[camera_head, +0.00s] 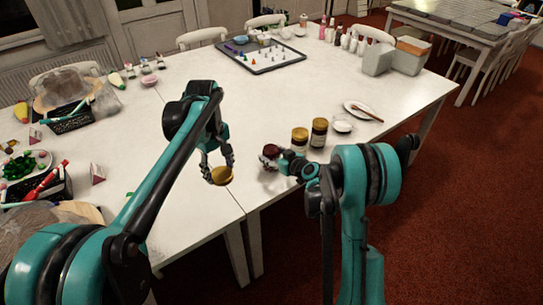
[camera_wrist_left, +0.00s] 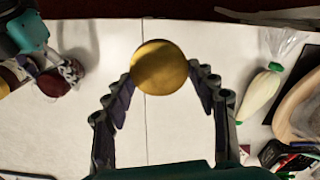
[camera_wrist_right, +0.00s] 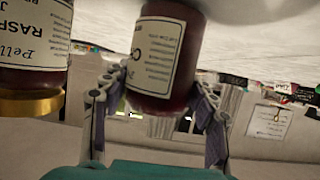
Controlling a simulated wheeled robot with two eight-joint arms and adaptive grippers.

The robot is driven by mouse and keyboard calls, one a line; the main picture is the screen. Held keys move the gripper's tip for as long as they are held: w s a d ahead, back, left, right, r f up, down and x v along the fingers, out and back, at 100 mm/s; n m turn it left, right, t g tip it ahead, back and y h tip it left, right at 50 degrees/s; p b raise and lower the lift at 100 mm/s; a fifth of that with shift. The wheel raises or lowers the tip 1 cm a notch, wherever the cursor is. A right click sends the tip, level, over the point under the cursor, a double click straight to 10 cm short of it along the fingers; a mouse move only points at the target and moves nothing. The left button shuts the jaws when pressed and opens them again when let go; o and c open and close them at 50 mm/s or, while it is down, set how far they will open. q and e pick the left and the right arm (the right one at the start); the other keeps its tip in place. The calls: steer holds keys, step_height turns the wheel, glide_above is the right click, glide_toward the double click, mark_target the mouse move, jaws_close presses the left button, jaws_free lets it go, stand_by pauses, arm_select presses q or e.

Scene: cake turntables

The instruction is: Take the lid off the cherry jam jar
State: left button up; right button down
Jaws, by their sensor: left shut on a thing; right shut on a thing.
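My left gripper (camera_head: 217,168) is shut on a round gold lid (camera_head: 222,176) and holds it above the front of the white table. The lid also shows between the fingertips in the left wrist view (camera_wrist_left: 159,67). My right gripper (camera_head: 281,160) is shut on the cherry jam jar (camera_head: 269,152), a dark red glass jar with no lid on it. In the right wrist view the jar (camera_wrist_right: 165,55) appears upside down between the fingers, its label partly readable. The lid and the jar are apart, the lid to the left of the jar in the head view.
Two gold-lidded jars (camera_head: 299,138) (camera_head: 319,132) stand right of the cherry jar; one reads raspberry (camera_wrist_right: 28,45) in the right wrist view. A plate (camera_head: 362,110) and a small white bowl (camera_head: 342,126) lie beyond. A game tray (camera_head: 265,57) is farther back. The table's middle is clear.

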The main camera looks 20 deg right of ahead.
steer(key=shift+c, duration=2.4)
jaws_free()
steer(key=shift+f, duration=0.1)
